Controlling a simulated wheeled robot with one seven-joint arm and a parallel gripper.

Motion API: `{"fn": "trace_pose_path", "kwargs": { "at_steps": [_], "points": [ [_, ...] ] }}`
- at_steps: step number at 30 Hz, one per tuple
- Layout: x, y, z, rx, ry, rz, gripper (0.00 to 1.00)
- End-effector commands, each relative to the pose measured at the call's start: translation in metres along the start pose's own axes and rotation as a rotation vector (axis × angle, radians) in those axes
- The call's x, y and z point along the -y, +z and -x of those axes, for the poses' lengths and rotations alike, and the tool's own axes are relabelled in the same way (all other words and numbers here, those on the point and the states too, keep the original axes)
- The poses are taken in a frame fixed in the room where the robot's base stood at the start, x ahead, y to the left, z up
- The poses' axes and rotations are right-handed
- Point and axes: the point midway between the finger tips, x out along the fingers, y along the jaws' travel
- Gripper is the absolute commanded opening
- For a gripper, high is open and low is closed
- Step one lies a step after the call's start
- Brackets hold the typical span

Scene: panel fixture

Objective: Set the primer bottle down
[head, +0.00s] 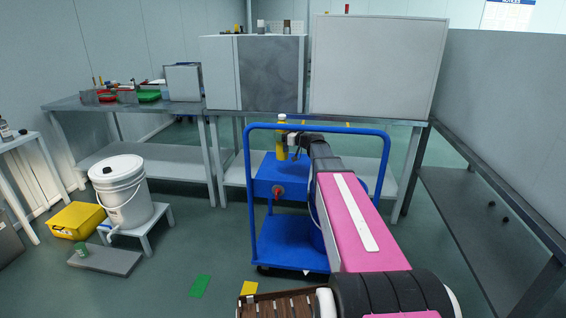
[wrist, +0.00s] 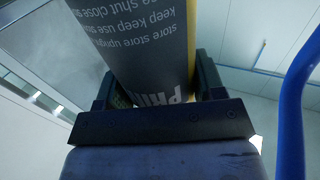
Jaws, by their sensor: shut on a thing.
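The primer bottle (head: 282,148) is yellow and upright in the head view, in front of the grey bench and over the back of the blue cart (head: 262,180). I cannot tell whether its base touches anything. In the wrist view the bottle (wrist: 140,45) fills the middle, its grey label carrying storage text and part of the word "PRIM". My gripper (head: 290,136) is shut on the bottle, with one dark finger on each side of it in the wrist view (wrist: 155,90). The fingertips are small and partly hidden by my arm in the head view.
The cart's blue rail (head: 320,128) arches around my arm and shows close at right in the wrist view. A long bench (head: 150,104) holds trays, a cabinet (head: 255,73) and a white panel (head: 378,68). A white bucket (head: 121,192) stands on a stool at left.

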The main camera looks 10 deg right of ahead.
Motion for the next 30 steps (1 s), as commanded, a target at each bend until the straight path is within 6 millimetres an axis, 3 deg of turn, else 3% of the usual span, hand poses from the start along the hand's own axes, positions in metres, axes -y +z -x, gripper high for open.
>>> {"fn": "trace_pose_path", "kwargs": {
  "at_steps": [6,19,30],
  "points": [
    [0.000,0.036,0.000,0.000,0.000,-0.003,0.29],
    [0.000,0.082,0.000,0.000,0.000,-0.002,0.29],
    [0.000,0.089,0.000,-0.001,0.000,0.000,0.29]
  ]
}}
